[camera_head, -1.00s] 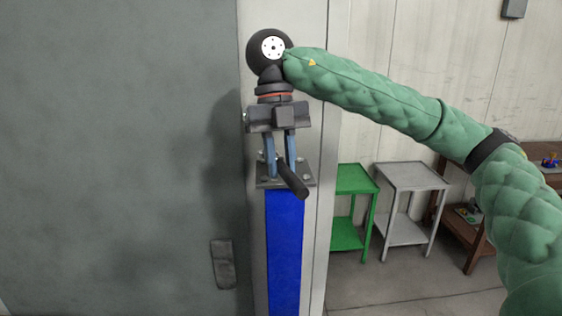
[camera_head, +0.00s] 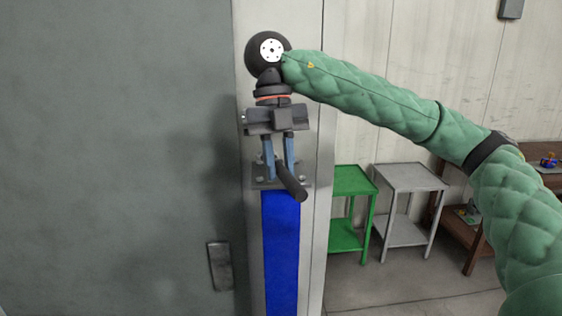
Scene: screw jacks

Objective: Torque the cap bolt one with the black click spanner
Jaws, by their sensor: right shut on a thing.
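The black click spanner (camera_head: 292,183) shows as a dark cylindrical handle, tilted with its near end down to the right. My right gripper (camera_head: 279,172) reaches down from above, and its two blue fingers are shut on the spanner. The spanner is in front of a grey cap plate (camera_head: 264,184) on top of a blue post. A few small bolt heads show at the plate's edges, one at the right (camera_head: 302,179). The spanner's head is hidden, so I cannot tell which bolt it is on or whether it touches one. My left gripper is out of view.
The blue post (camera_head: 281,250) stands against a pale column (camera_head: 313,225). A large grey panel with a handle (camera_head: 220,266) fills the left. A green trolley (camera_head: 352,180), a grey trolley (camera_head: 410,177) and a brown bench (camera_head: 540,155) stand at the right. Floor between is clear.

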